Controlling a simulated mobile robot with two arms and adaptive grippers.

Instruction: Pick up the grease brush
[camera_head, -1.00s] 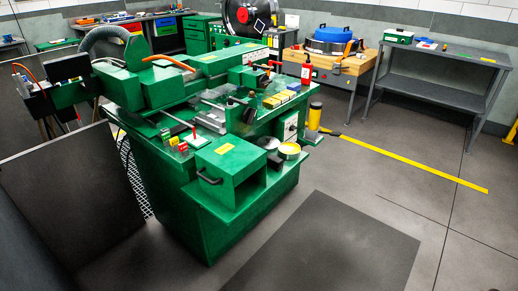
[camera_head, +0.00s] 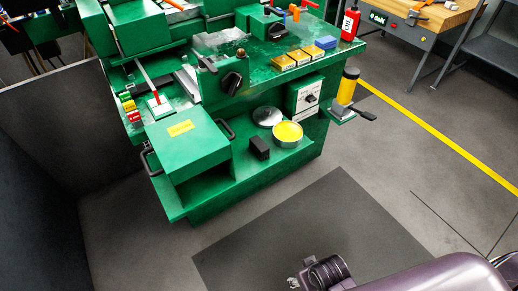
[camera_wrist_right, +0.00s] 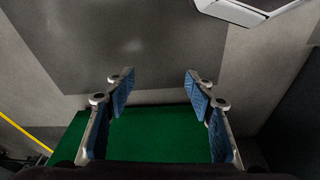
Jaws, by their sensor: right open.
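No grease brush can be made out with certainty. An open round tin of yellow grease (camera_head: 287,133) stands on the lower green shelf (camera_head: 275,175) of the machine. A small dark block (camera_head: 259,147) sits just left of the tin; I cannot tell what it is. My right arm comes in at the bottom right, its wrist low over the floor, well short of the shelf. In the right wrist view my right gripper (camera_wrist_right: 158,78) is open and empty, with blue-padded fingers, seen against grey floor and a green surface. My left gripper is out of view.
A grey round lid (camera_head: 267,116) lies behind the tin. A green box (camera_head: 183,145) stands to the left on the machine. The dark floor mat (camera_head: 310,225) is clear.

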